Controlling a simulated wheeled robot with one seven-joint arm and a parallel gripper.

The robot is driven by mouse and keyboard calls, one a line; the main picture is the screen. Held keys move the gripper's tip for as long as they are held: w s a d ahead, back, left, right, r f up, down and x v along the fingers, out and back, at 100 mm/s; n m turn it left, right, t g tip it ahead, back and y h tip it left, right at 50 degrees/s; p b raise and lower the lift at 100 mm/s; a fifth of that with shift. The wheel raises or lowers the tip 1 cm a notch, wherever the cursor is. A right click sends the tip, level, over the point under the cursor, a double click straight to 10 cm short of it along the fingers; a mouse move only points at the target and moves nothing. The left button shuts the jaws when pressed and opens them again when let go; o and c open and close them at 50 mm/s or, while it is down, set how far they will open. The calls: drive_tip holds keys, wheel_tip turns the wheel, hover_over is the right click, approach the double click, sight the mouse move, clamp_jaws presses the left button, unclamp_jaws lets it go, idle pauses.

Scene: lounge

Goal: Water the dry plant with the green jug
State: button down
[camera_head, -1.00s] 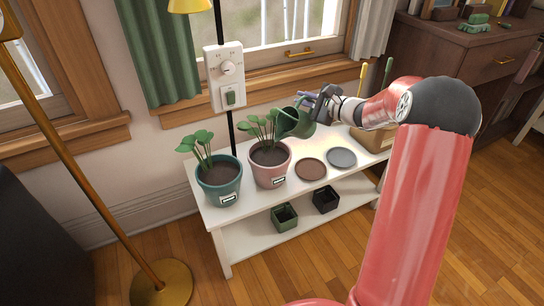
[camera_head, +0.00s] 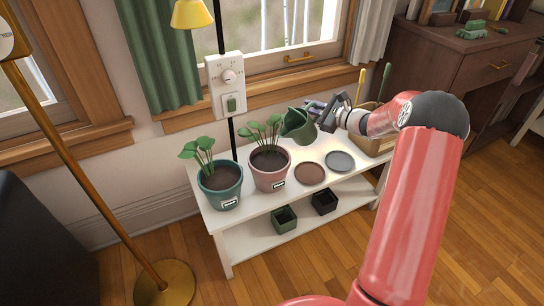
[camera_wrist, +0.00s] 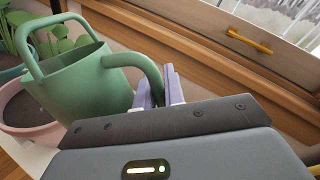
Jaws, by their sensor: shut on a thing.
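The green jug (camera_head: 299,125) is held in the air by my gripper (camera_head: 318,107), tilted toward the left, just above and right of the pink pot (camera_head: 270,180). In the wrist view, the jug (camera_wrist: 85,85) fills the left side and my gripper's fingers (camera_wrist: 158,90) are shut on its handle. The pink pot holds a leafy green plant (camera_head: 262,130) in brown soil and has a label. A teal pot (camera_head: 222,190) with another leafy plant (camera_head: 200,152) stands to its left. I cannot tell which soil is dry. No water stream is visible.
The white plant bench (camera_head: 215,218) carries a brown saucer (camera_head: 309,174) and a grey saucer (camera_head: 340,161) right of the pots, with a wooden box behind. Small green (camera_head: 284,219) and black pots sit on the lower shelf. A lamp pole stands at left.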

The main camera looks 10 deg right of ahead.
drive_tip(key=shift+w+d+f+m, duration=0.15)
drive_tip(key=shift+d+f+m, duration=0.15)
drive_tip(key=shift+f, duration=0.3)
drive_tip(key=shift+f, duration=0.1)
idle(1.5)
drive_tip(key=shift+w+d+f+m+t+y+b, duration=0.15)
drive_tip(key=shift+w+d+f+m+y+b, duration=0.4)
drive_tip(key=shift+f, duration=1.5)
drive_tip(key=shift+s+d+f+m+t+h+b, duration=0.2)
drive_tip(key=shift+f+m+b, duration=0.75)
drive_tip(key=shift+f, duration=1.1)
drive_tip(key=shift+w+d+f+m+t+y+b, duration=0.1)
drive_tip(key=shift+w+d+f+m+y+b, duration=0.25)
drive_tip(key=shift+f+m, duration=1.2)
drive_tip(key=shift+f+n, duration=0.45)
drive_tip(key=shift+n, duration=0.1)
wheel_tip(320, 180, up, 5)
drive_tip(key=shift+f+p, duration=0.1)
drive_tip(key=shift+p, duration=1.15)
drive_tip(key=shift+d, duration=0.1)
